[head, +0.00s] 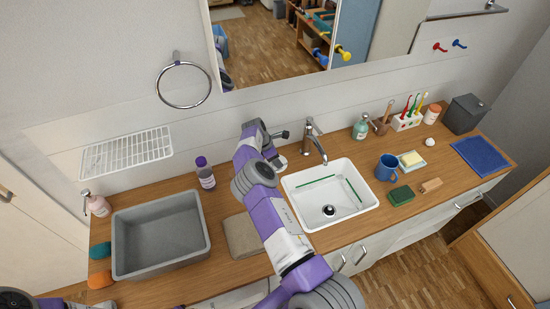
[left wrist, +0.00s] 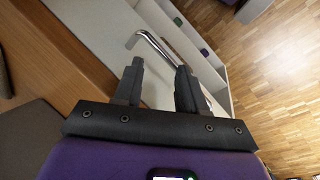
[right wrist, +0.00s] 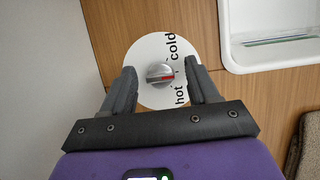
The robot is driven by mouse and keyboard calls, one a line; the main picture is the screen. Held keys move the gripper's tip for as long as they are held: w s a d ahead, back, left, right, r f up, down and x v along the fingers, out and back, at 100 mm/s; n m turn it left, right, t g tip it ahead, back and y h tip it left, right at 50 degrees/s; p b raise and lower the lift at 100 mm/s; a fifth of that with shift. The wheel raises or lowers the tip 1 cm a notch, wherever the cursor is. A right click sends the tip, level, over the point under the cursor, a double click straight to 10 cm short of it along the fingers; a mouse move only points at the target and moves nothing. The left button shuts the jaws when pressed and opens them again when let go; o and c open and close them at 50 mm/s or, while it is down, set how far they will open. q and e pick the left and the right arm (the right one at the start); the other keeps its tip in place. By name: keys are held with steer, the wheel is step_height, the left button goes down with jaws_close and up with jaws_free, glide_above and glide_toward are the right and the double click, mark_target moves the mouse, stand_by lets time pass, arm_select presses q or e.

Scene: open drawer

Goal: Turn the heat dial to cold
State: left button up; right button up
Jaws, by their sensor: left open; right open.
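The heat dial is a grey knob (right wrist: 160,75) with a red pointer on a white disc (right wrist: 143,52) marked "hot" and "cold". In the right wrist view the pointer faces right, between the two words. My right gripper (right wrist: 160,68) is open, one finger on each side of the knob; contact cannot be told. In the head view the white disc (head: 279,163) is on the counter left of the sink, partly hidden by my right arm. My left gripper (left wrist: 160,67) is open and empty, by the cabinet front with a metal handle (left wrist: 152,42).
The white sink (head: 370,181) and faucet (head: 315,140) are right of the dial. A folded towel (head: 241,236), purple-capped bottle (head: 205,174) and grey basin (head: 118,235) are to its left. A blue mug (head: 386,168) stands right of the sink.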

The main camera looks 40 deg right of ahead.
steer(key=c, duration=1)
steer(key=shift+c, duration=0.2)
